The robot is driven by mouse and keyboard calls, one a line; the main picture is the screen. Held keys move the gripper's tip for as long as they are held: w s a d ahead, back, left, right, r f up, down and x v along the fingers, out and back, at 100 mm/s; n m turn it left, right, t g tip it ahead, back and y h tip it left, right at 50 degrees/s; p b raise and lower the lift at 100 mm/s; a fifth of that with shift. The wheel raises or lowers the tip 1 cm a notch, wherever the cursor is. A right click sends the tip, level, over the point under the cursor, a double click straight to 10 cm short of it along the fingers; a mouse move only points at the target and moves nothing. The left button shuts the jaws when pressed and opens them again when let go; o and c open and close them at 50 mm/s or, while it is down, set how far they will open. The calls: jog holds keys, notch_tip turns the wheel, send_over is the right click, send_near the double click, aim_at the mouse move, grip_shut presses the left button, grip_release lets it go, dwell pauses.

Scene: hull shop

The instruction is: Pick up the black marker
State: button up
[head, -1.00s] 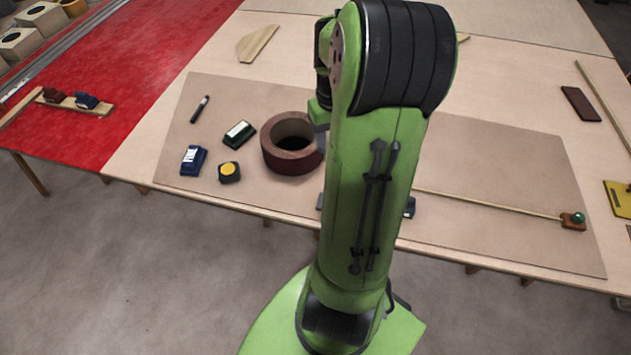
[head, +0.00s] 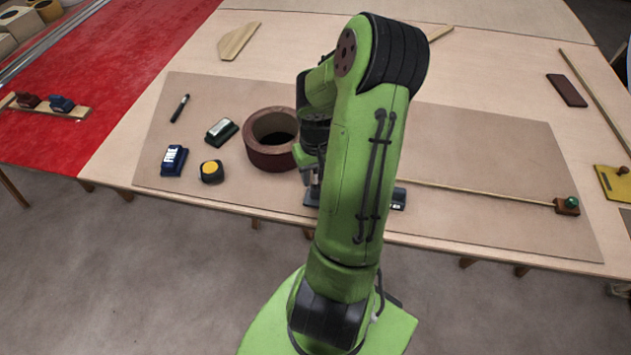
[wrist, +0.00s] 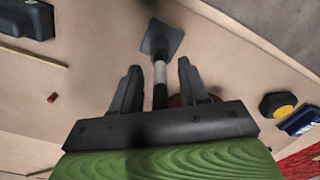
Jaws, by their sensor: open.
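A thin black marker-like stick with a paler band (head: 180,108) lies at the far left of the brown mat in the head view, well away from my gripper. In the wrist view my gripper (wrist: 160,68) is open. An upright shaft with black and white bands (wrist: 160,78) shows between its fingers, apart from both. The shaft meets a dark square plate (wrist: 163,38). I cannot tell whether this shaft is a marker. In the head view my arm mostly hides my gripper and this spot near the mat's front edge.
A dark red ring-shaped roll (head: 268,157) stands just left of my gripper. A green block (head: 221,131), a blue block (head: 174,160) and a yellow-topped tape measure (head: 211,172) lie farther left. A thin rod (head: 480,194) lies on the right of the mat (head: 480,150).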

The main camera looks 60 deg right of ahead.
grip_shut()
dwell(0.4)
notch_tip(320, 180, up, 10)
jog(key=p, duration=0.3)
